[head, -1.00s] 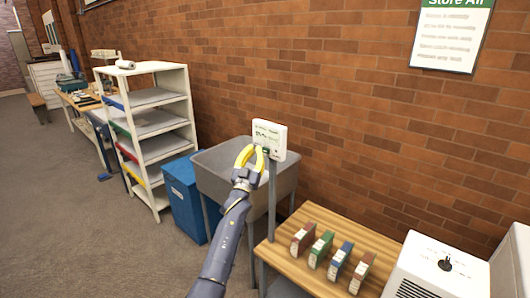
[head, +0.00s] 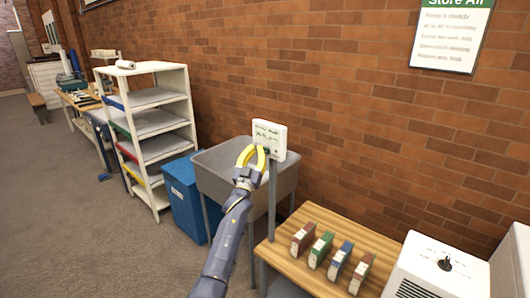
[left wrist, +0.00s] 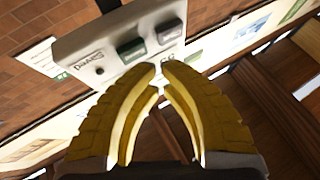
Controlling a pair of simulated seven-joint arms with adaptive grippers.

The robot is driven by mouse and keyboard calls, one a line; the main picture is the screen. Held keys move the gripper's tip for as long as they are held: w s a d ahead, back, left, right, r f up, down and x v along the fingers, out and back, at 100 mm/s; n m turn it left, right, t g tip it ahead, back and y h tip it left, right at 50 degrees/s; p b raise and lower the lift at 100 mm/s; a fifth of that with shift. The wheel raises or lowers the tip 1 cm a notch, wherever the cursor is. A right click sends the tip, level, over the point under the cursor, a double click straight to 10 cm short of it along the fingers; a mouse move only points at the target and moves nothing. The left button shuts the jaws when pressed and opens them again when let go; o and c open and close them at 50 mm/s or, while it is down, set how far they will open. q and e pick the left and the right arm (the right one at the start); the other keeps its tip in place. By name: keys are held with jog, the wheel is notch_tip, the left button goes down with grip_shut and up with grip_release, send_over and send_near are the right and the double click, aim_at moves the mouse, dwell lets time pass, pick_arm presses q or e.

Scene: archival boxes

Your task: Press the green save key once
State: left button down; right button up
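The white panel box (head: 270,138) stands on a grey post by the wall, with small lettering on its face. In the left wrist view the panel (left wrist: 75,48) is tilted and shows a dark green key (left wrist: 130,49), a grey key (left wrist: 168,30) and a small round dot beside the word "Saved". My left gripper (head: 257,148) is at the panel's lower front. My right gripper is out of view.
A grey sink (head: 215,173) is behind my left arm, with a blue bin (head: 184,196) beside it. A wooden table (head: 325,238) with several small coloured boxes stands to the right. White shelving (head: 157,125) is at the left. The brick wall is close behind the panel.

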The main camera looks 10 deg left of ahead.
pick_arm(q)
jog(key=shift+w+d, duration=0.15)
jog(key=shift+w, duration=0.1)
dwell(0.7)
jog(key=shift+w, duration=0.15)
jog(key=shift+w+d, duration=0.25)
jog(key=shift+w, duration=0.15)
dwell(1.0)
jog(key=shift+s, duration=0.15)
jog(key=shift+s+a, duration=0.35)
jog(key=shift+s, duration=0.3)
jog(key=shift+s, duration=0.1)
jog(key=shift+s+a, duration=0.4)
jog(key=shift+s, duration=0.3)
jog(key=shift+s+a, duration=0.35)
jog(key=shift+s, duration=0.4)
jog(key=shift+s+a, duration=0.4)
jog(key=shift+s, duration=0.3)
